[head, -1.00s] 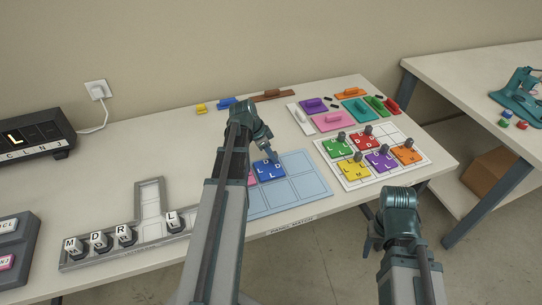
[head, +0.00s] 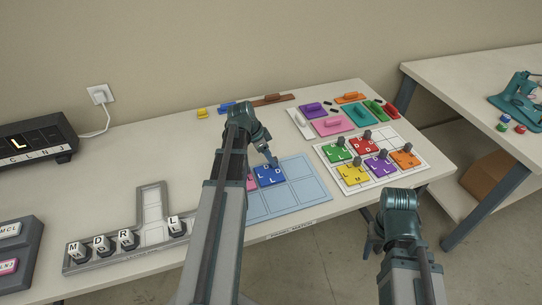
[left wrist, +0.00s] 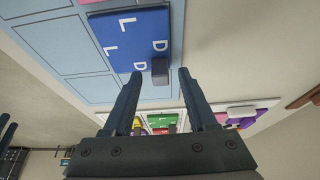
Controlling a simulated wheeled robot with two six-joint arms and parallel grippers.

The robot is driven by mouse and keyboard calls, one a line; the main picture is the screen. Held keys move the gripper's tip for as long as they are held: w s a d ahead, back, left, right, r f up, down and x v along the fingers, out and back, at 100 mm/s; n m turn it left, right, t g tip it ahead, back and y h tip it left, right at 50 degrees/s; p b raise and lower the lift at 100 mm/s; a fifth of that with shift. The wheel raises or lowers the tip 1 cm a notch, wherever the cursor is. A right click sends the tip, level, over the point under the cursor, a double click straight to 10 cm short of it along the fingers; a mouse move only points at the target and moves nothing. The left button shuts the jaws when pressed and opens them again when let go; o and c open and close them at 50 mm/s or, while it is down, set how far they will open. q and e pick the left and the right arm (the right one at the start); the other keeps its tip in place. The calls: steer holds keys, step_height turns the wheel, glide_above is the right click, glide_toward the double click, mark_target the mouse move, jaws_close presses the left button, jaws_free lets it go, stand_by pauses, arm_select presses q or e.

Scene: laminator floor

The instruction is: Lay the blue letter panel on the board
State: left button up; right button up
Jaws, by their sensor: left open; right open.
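The blue letter panel (head: 269,175) lies on the light blue board (head: 310,190), in its upper row, beside a pink panel (head: 250,180). In the left wrist view the blue panel (left wrist: 130,42) shows white letters L, L and D, and a dark grip knob (left wrist: 160,72) near its edge. My left gripper (head: 272,160) is just above the panel; in the left wrist view its fingers (left wrist: 157,85) are spread, with the knob between or just beyond the tips, not clasped. My right gripper (head: 372,240) hangs low in front of the table edge, apart from the panels.
A white gridded board (head: 408,169) at right holds several knobbed panels in green, red, yellow, purple and orange. A grey letter rack (head: 152,230) stands at left. The board's lower row is clear.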

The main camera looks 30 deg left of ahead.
arm_select(q)
steer(key=p+v, duration=0.8)
steer(key=v, duration=0.2)
steer(key=shift+d+r, duration=0.1)
steer(key=s+d+n+g+y, duration=0.1)
steer(key=s+d, duration=0.3)
steer(key=d, duration=0.7)
steer(key=s+d+f+n+g+y, duration=0.1)
steer(key=s+d, duration=0.3)
steer(key=d, duration=0.7)
steer(key=s+d+n+g+y, duration=0.1)
steer(key=s+d, duration=0.4)
steer(key=d, duration=0.6)
steer(key=shift+d+f+n+g+y, duration=0.2)
steer(key=shift+f+n+g+y, duration=0.1)
steer(key=shift+n+y, duration=0.4)
